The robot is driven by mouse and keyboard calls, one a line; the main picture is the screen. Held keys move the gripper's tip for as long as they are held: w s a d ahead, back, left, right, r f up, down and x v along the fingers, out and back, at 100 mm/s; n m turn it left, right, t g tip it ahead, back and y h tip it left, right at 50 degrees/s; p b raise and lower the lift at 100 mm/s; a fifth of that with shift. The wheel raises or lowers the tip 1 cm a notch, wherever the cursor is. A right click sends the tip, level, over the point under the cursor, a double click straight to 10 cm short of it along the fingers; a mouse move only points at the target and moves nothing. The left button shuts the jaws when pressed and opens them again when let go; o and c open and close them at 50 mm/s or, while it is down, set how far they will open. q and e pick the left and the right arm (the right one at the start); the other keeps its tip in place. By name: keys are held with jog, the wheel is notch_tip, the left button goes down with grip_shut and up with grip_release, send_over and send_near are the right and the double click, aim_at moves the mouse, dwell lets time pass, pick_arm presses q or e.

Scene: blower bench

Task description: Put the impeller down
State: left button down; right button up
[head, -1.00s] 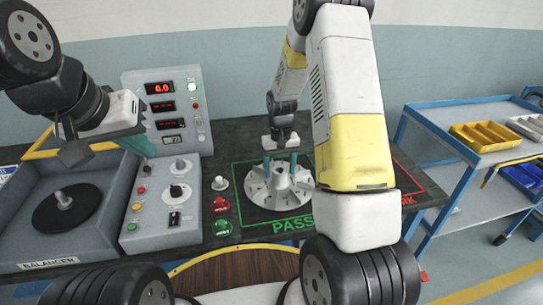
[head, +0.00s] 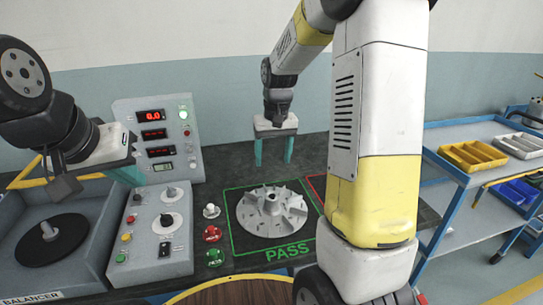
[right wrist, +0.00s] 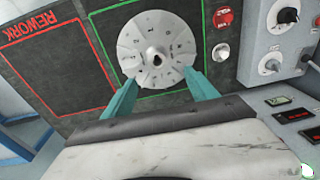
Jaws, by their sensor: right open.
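The impeller (head: 271,209), a light grey disc with vanes and a central hub, lies flat inside the green PASS square (head: 287,250) on the dark bench. It also shows in the right wrist view (right wrist: 156,58). My right gripper (head: 273,162) is open and empty, above and behind the impeller, its teal fingers apart from it. In the right wrist view, its fingertips (right wrist: 161,81) show on either side of the impeller's near edge. My left gripper (head: 130,178) is over the balancer at the left; its fingers are partly hidden.
The balancer (head: 45,291) with its dark spindle disc stands at the left beside a control panel (head: 152,240). Red and green buttons (head: 213,234) sit left of the PASS square. A red REWORK square (right wrist: 38,50) lies alongside it. A blue cart (head: 480,180) with bins stands right.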

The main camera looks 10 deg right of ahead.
jog(key=s+r+t, duration=0.1)
jog(key=s+r, duration=0.3)
jog(key=s, duration=0.3)
jog(key=s+a+r+t+y, duration=0.1)
jog(key=s+r+t, duration=0.1)
jog(key=s+r, duration=0.2)
jog(key=s+a+r+t, duration=0.1)
jog(key=s+r, duration=0.4)
jog(key=s, duration=0.5)
jog(key=shift+s+t+y, duration=0.4)
jog(key=shift+t, duration=0.3)
